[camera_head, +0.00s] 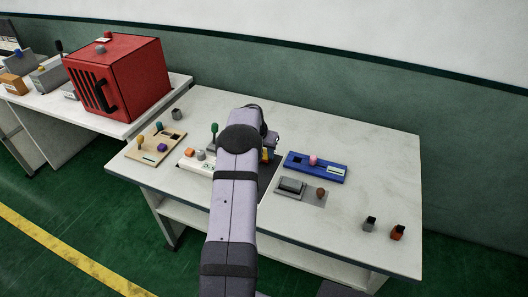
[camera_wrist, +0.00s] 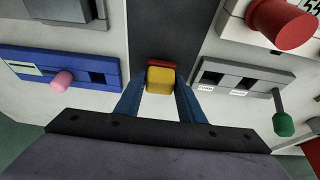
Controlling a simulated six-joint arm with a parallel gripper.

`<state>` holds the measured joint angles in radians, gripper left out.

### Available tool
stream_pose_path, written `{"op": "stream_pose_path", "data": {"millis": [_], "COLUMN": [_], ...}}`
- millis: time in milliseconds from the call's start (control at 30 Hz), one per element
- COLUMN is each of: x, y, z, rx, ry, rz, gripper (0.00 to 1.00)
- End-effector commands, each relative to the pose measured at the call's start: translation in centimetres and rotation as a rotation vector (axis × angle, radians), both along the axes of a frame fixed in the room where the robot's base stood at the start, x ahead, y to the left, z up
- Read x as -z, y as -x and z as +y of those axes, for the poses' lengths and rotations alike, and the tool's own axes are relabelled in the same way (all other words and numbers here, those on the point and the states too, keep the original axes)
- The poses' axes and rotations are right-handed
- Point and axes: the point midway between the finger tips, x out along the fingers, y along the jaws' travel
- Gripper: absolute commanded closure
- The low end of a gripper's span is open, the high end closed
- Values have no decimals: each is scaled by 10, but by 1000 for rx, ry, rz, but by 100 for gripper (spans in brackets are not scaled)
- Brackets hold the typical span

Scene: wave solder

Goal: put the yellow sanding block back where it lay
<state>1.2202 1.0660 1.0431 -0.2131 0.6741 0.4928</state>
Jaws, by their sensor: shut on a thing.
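The yellow sanding block (camera_wrist: 159,80) is between the blue fingers of my gripper (camera_wrist: 160,91) in the wrist view. The fingers are shut on its sides. A red layer or piece (camera_wrist: 161,64) shows along its far edge. Behind the block lies a dark grey strip (camera_wrist: 165,25); I cannot tell whether the block touches it. In the head view my arm hides most of the gripper, and only a bit of yellow (camera_head: 265,156) shows beside it over the middle of the white table (camera_head: 360,160).
A blue panel (camera_wrist: 40,65) with a pink knob stands on one side of my gripper. A grey slotted panel (camera_wrist: 232,79) with a green-knobbed lever (camera_wrist: 283,122) stands on the other. A red knob (camera_wrist: 280,22) rises nearby. The table's right part is mostly clear.

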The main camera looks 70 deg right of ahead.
Motion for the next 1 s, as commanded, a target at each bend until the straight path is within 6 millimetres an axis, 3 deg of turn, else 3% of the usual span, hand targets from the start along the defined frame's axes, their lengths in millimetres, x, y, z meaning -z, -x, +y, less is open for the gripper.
{"op": "stream_pose_path", "data": {"millis": [1000], "x": [9], "y": [0], "z": [0], "rx": [0], "ry": [0], "rz": [0], "gripper": [83]}}
